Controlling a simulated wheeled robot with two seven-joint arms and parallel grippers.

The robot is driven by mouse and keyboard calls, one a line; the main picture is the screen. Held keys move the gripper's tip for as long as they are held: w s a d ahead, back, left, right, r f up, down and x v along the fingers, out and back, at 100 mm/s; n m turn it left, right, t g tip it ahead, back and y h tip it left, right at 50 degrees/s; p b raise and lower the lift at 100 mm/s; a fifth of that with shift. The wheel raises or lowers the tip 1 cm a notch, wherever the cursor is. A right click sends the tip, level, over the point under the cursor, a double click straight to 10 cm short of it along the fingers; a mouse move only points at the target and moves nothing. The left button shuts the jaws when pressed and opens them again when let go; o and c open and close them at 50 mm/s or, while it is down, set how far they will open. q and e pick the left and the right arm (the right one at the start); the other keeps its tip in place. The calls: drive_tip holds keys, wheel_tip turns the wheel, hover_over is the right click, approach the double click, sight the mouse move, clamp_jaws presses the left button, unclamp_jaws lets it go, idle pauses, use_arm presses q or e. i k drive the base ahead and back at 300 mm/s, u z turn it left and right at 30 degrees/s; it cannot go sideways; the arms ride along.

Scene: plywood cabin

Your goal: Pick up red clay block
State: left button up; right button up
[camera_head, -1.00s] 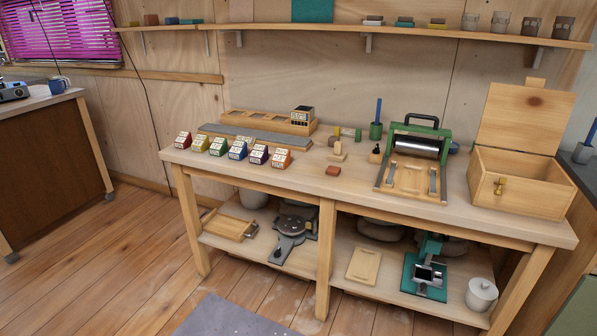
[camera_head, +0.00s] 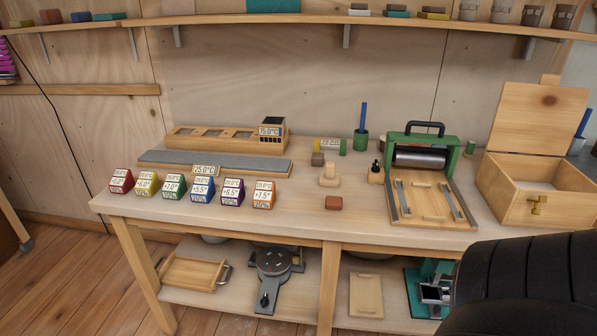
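The red clay block (camera_head: 333,203) is a small reddish-brown block lying flat on the wooden workbench (camera_head: 300,225). It sits near the bench's front edge, right of the row of coloured blocks and left of the green roller press. Nothing touches it. Neither of my grippers shows. A dark, ribbed shape, which may be part of my arm, fills the lower right corner and covers the bench's right front.
Several coloured label blocks (camera_head: 232,192) stand to the left. A pale wooden piece (camera_head: 329,175) is just behind the red block. The roller press (camera_head: 422,160) and an open wooden box (camera_head: 535,195) stand right. Bench around the red block is clear.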

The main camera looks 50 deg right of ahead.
sight(332, 203)
drive_tip(key=z, duration=0.6)
drive_tip(key=i, duration=1.15)
drive_tip(key=z, duration=0.85)
